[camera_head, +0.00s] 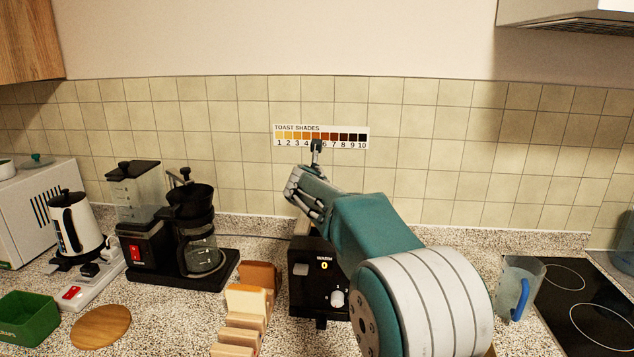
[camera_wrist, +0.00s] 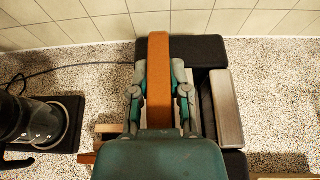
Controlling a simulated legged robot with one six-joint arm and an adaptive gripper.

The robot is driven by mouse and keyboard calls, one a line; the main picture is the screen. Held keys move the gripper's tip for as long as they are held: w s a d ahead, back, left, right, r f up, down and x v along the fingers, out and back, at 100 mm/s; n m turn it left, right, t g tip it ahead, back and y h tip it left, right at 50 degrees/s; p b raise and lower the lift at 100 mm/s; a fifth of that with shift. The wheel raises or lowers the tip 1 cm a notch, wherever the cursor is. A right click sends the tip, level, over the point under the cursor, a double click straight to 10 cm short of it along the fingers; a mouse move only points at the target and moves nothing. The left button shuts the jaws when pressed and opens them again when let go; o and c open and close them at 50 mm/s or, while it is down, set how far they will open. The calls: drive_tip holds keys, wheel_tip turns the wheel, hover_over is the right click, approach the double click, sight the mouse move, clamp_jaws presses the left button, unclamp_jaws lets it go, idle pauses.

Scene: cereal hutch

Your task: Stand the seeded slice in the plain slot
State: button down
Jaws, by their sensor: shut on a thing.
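My gripper (camera_wrist: 160,95) is shut on an orange-brown slice (camera_wrist: 159,60), seen edge-on in the wrist view. I cannot make out seeds on it. The gripper and slice are over the left part of the black toaster (camera_wrist: 205,48); whether the slice has entered a slot is hidden. A pale grey-brown slab (camera_wrist: 229,110) stands at the toaster's right side, beside a dark gap; I cannot tell whether it is bread. In the head view my gripper (camera_head: 304,194) is above the toaster (camera_head: 313,283), whose front reads WARM 0. My arm hides much of its top.
Several bread slices (camera_head: 249,299) stand in a row left of the toaster. A coffee maker (camera_head: 200,245), white kettle (camera_head: 75,225), round wooden board (camera_head: 100,326) and green box (camera_head: 27,318) are further left. A jug (camera_head: 519,285) and hob (camera_head: 575,305) are right. A toast shades chart (camera_head: 345,135) hangs behind.

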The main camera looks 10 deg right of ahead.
drive_tip(key=shift+d+f, duration=0.15)
drive_tip(key=shift+f, duration=3.4)
drive_tip(key=c, duration=0.5)
unclamp_jaws()
drive_tip(key=shift+s, duration=0.1)
drive_tip(key=v, duration=1.1)
drive_tip(key=shift+s+a+r, duration=0.15)
drive_tip(key=shift+s+a, duration=0.05)
drive_tip(key=shift+s, duration=0.15)
